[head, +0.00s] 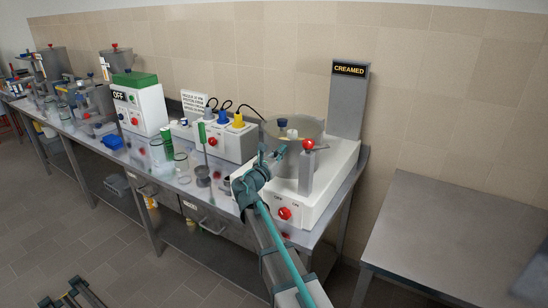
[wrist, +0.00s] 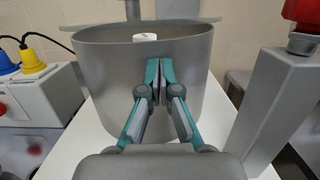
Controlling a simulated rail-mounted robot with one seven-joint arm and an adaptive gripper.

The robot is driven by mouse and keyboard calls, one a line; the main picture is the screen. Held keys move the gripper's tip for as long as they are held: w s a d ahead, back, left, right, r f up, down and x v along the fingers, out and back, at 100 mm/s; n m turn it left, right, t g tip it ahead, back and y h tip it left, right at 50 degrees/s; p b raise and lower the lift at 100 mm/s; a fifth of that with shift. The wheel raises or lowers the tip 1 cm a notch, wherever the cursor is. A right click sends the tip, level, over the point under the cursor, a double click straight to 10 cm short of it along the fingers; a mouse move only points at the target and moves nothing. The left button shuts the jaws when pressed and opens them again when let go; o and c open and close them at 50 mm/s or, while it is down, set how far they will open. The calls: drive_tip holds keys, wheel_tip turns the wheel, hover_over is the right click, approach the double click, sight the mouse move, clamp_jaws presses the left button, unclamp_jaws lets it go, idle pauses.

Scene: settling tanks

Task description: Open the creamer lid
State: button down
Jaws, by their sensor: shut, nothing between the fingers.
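In the wrist view the vessel wall (wrist: 200,70) fills the middle. A flat grey plate, apparently the lid (wrist: 75,23), shows at the vessel's top; I cannot tell how far open it is. A blue knob (head: 282,123) and a small white piece (head: 292,133) are on top. My gripper (wrist: 160,66) is shut and empty, its fingertips in front of the vessel wall below the rim. It also shows in the head view (head: 264,156).
A grey post with a red ball (head: 308,145) stands right of the vessel, close to my gripper. A red knob (head: 284,213) is on the base front. A white box with coloured plugs (head: 228,141) and glassware stand left. An empty grey table (head: 455,225) is at right.

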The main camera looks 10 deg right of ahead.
sight(288, 134)
drive_tip(key=shift+r+p, duration=0.45)
drive_tip(key=shift+r, duration=1.3)
